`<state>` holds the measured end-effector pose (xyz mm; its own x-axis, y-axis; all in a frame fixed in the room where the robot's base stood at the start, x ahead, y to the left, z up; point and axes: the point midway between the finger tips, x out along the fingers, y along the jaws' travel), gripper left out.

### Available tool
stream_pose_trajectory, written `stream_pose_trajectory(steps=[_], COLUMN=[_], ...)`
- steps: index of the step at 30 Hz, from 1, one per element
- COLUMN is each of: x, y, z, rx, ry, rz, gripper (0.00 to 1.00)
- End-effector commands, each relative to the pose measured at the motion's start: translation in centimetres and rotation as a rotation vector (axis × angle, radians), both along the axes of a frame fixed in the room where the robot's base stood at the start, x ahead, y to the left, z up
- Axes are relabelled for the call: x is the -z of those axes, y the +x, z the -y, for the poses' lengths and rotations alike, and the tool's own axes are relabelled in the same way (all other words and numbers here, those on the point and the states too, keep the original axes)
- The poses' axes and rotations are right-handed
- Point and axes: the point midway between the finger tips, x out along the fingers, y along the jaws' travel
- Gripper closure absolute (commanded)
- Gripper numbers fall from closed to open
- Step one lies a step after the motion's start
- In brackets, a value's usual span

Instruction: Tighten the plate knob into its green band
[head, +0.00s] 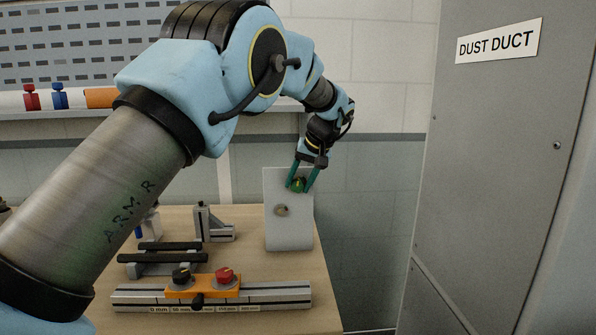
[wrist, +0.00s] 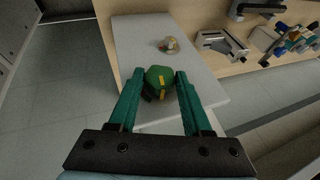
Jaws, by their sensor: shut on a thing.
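A pale plate (head: 290,236) stands upright at the right end of the wooden bench, and it fills the middle of the wrist view (wrist: 205,72). A green knob (wrist: 158,80) with yellow marks is near the plate's upper edge; it also shows small in the head view (head: 298,185). My gripper (head: 299,184) has its teal fingers on both sides of the knob, shut on it. In the wrist view the fingertips (wrist: 160,76) flank it closely. A separate green band cannot be made out. The knob's seat on the plate is hidden.
A ruled rail (head: 140,297) with an orange carriage (head: 203,288) and black and red knobs lies at the bench front. Grey brackets (head: 214,226) stand left of the plate. A grey dust duct (head: 500,170) rises on the right.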

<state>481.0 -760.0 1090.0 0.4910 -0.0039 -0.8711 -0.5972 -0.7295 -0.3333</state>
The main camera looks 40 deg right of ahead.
Motion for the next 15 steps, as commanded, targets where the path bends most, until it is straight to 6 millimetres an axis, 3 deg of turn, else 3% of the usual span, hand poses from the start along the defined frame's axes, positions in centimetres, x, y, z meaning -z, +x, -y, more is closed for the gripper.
stream_pose_trajectory(steps=[15], x=[-0.03], y=[-0.01], z=[0.18], rx=[-0.001], ry=[0.103], rz=[0.089], gripper=[1.0])
